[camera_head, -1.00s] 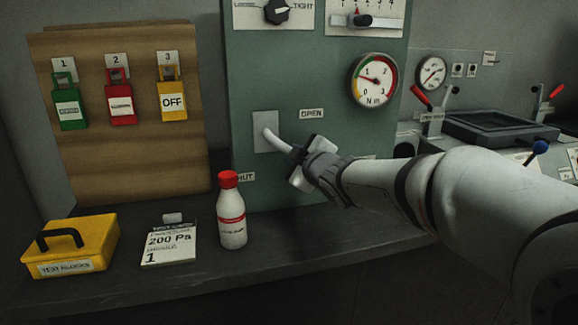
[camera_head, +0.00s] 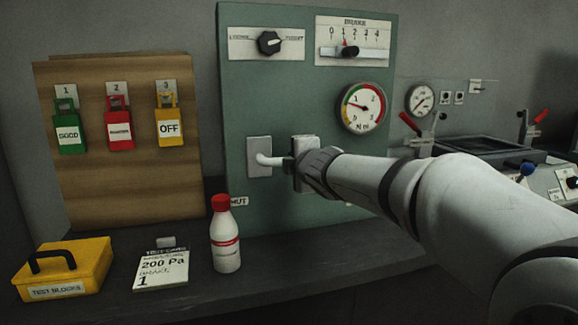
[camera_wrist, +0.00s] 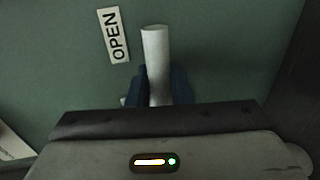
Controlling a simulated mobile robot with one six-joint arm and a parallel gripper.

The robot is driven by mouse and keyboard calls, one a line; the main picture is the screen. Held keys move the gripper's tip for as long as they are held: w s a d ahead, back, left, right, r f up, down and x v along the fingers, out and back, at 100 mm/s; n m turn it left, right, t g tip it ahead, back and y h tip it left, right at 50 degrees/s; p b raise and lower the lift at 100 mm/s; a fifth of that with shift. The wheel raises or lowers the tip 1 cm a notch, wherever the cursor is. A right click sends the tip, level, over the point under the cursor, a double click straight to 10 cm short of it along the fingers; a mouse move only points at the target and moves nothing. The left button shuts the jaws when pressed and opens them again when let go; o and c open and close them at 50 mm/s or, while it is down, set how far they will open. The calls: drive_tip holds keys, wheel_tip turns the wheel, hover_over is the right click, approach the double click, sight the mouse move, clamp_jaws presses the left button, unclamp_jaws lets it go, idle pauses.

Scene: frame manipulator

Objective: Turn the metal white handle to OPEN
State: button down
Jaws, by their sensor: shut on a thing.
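The white metal handle (camera_head: 271,160) comes out of a grey plate (camera_head: 257,145) on the green panel and points right, about level. My gripper (camera_head: 288,165) is shut on its free end. In the wrist view, the handle (camera_wrist: 155,45) runs between the dark fingers of my gripper (camera_wrist: 158,90), and its tip sticks out past them. The OPEN label (camera_wrist: 113,35) lies beside the handle tip there; my gripper hides it in the head view. The SHUT label (camera_head: 239,201) is below the plate, its first letter hard to read.
A red-capped bottle (camera_head: 226,235) stands on the bench below the handle. A card (camera_head: 161,270) and a yellow box (camera_head: 65,268) are to its left. A gauge (camera_head: 363,108), a knob (camera_head: 270,42) and a slider (camera_head: 349,51) are higher on the panel.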

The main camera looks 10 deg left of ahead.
drive_tip(key=shift+r, duration=0.2)
drive_tip(key=c, duration=1.4)
unclamp_jaws()
drive_tip(key=shift+o, duration=0.2)
drive_tip(key=shift+f, duration=0.1)
drive_tip(key=shift+s, duration=0.1)
drive_tip(key=p+v, duration=0.1)
drive_tip(key=v, duration=0.6)
drive_tip(key=shift+s, duration=0.3)
drive_tip(key=shift+d, duration=0.1)
